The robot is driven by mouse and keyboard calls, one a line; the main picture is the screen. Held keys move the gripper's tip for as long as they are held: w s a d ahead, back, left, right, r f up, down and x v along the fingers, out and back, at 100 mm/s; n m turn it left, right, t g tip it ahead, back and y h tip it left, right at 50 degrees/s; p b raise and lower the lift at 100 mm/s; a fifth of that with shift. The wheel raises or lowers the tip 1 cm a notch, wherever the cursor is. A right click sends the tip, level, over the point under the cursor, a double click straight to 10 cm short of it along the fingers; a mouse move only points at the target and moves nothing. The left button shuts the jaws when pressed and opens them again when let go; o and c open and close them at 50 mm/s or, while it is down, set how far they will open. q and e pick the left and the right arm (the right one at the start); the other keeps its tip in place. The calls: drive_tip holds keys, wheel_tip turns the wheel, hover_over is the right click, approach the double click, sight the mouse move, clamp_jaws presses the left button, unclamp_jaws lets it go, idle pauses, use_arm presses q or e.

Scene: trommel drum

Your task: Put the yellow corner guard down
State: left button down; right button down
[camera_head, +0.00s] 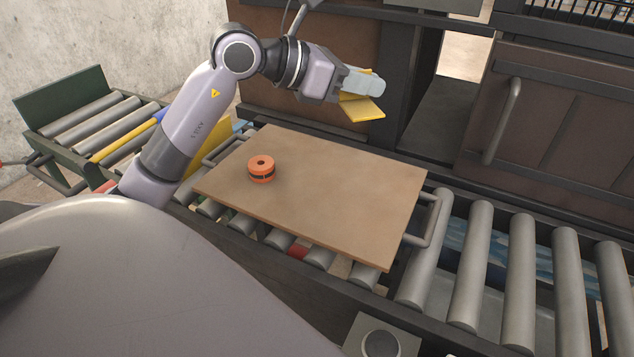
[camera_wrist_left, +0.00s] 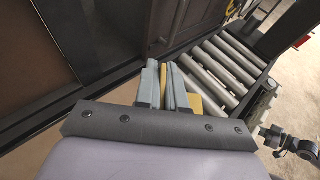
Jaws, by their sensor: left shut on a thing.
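The yellow corner guard (camera_head: 362,110) is an angled yellow piece held in my left gripper (camera_head: 362,84), above the far right part of a brown board. My left gripper is shut on it, and yellow shows on both sides of the fingers. In the left wrist view the grey fingers (camera_wrist_left: 168,88) hide most of the guard, and a yellow strip (camera_wrist_left: 196,102) of it shows beside them. The guard is apart from the board in the head view. My right gripper is not in view.
The brown board (camera_head: 330,205) lies across the roller conveyor (camera_head: 468,265), with an orange roll (camera_head: 261,169) on its left part. The rest of the board top is clear. Dark brown machine panels (camera_head: 560,120) stand behind. More rollers (camera_head: 85,115) lie at the far left.

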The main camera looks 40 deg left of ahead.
use_arm(q)
drive_tip(key=b, duration=0.3)
hover_over(352, 195)
wheel_tip(352, 195, down, 15)
drive_tip(key=shift+w+f, duration=0.1)
drive_tip(key=shift+f, duration=2.35)
drive_tip(key=shift+f+b, duration=0.1)
drive_tip(key=shift+b, duration=0.2)
drive_tip(key=c, duration=1.7)
unclamp_jaws()
drive_tip(key=shift+f, duration=0.1)
drive_tip(key=o, duration=0.5)
drive_tip(key=shift+c, duration=0.2)
